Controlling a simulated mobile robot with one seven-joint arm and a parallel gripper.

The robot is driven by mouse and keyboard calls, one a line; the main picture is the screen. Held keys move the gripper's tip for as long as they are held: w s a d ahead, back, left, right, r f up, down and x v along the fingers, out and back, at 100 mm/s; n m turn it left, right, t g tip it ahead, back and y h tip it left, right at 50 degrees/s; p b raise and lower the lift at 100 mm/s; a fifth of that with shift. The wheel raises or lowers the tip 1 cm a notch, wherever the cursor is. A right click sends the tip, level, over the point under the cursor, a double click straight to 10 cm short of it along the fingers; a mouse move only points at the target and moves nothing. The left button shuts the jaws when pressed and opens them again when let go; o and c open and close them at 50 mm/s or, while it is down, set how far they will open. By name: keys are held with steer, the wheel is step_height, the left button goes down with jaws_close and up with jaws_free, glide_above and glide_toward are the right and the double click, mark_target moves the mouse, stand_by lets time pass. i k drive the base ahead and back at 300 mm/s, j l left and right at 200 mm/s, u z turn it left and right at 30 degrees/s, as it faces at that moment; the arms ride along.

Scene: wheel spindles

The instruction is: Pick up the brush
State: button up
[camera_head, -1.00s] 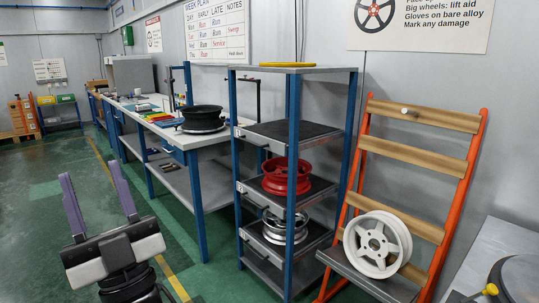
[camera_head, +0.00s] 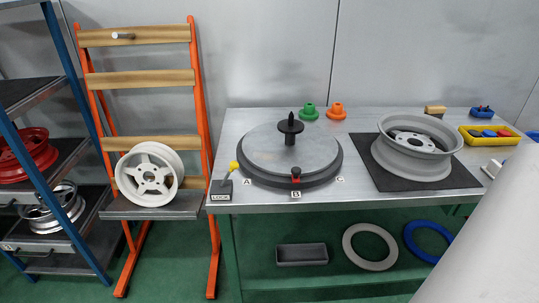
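I cannot make out a brush for certain. A small tan block (camera_head: 435,112) stands at the back of the workbench (camera_head: 225,150), behind a grey wheel rim; it is too small to tell whether it is the brush. A small dark blue item (camera_head: 483,112) sits to its right, also unclear. My gripper is out of view. A large pale smooth shape, probably part of my arm, covers the lower right corner and hides that end of the bench.
The bench holds a round turntable (camera_head: 290,150), green (camera_head: 309,112) and orange (camera_head: 337,111) cones, a grey rim (camera_head: 416,150) on a dark mat (camera_head: 460,180), and a yellow tray (camera_head: 505,142). An orange rack (camera_head: 200,100) with a white wheel (camera_head: 149,174) stands left.

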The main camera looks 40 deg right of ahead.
mark_target(435, 110)
steer(key=z, duration=2.2)
